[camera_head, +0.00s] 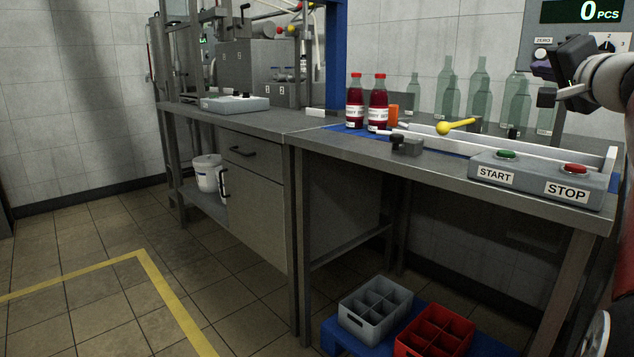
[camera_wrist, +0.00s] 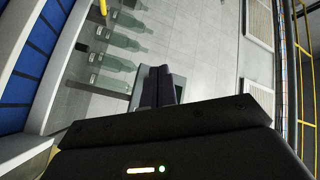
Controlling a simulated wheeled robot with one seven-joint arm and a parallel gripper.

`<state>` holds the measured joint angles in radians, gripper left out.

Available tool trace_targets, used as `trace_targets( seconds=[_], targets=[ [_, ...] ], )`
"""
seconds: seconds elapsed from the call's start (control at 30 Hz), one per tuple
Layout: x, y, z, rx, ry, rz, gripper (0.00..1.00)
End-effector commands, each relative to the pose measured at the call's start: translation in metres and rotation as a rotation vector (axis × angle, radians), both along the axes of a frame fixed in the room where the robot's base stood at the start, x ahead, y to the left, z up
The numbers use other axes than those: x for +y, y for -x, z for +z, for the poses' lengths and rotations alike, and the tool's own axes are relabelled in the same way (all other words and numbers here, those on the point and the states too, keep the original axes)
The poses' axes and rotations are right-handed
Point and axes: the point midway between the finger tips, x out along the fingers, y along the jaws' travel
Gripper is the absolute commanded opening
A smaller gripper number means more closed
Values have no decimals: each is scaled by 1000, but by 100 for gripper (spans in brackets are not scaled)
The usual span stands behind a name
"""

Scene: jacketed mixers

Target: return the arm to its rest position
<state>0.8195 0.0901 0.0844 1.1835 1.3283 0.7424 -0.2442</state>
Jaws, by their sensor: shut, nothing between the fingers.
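My gripper (camera_head: 541,84) is at the upper right in the head view, raised above the right end of the workbench and in front of the counter display panel. Its fingers point left and hold nothing. In the wrist view the two dark fingers of my gripper (camera_wrist: 158,87) are together, with the grey panel behind them. My arm comes in from the right edge of the head view. No part of the gripper touches the bench or the bottles.
Below is the workbench (camera_head: 440,175) with a START/STOP box (camera_head: 540,178), a yellow-knobbed lever (camera_head: 456,127) and two red bottles (camera_head: 378,103). Green bottle shapes (camera_head: 480,90) line the back. The floor at left is clear.

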Motion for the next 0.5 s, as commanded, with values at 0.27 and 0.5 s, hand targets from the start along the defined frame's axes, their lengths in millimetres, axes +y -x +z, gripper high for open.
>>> trace_targets(
  seconds=[0.27, 0.5],
  targets=[
    [90, 5, -54, 221, 90, 98, 0],
    [203, 66, -154, 544, 282, 248, 0]
  ],
)
